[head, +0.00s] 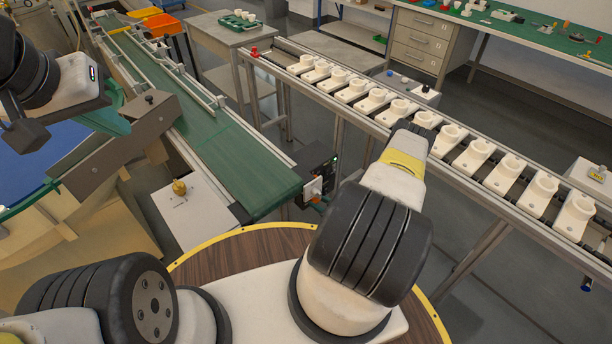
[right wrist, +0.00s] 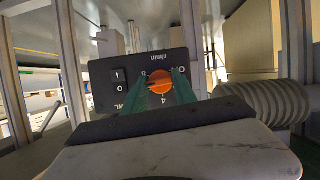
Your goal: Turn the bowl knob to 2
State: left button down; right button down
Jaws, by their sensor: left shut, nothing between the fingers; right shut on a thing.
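The bowl knob (right wrist: 160,86) is an orange round knob on a black control panel (right wrist: 104,77) in the right wrist view. The panel appears upside down, with "OFF", "4" and part of "BOWL" readable around it. The knob's pointer cannot be read clearly. My right gripper (right wrist: 161,80) has its green fingers closed on the knob, one on each side. In the head view my right forearm hides that gripper and the panel's knob.
A I/O rocker switch (right wrist: 119,81) sits beside the knob. A ribbed grey hose (right wrist: 262,102) runs close at the right, and metal posts flank the panel. A green conveyor (head: 215,150) and a rail of white sockets (head: 470,158) stand beyond my arms.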

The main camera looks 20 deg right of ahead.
jog(key=c, duration=1)
grip_release()
jog(key=v, duration=0.8)
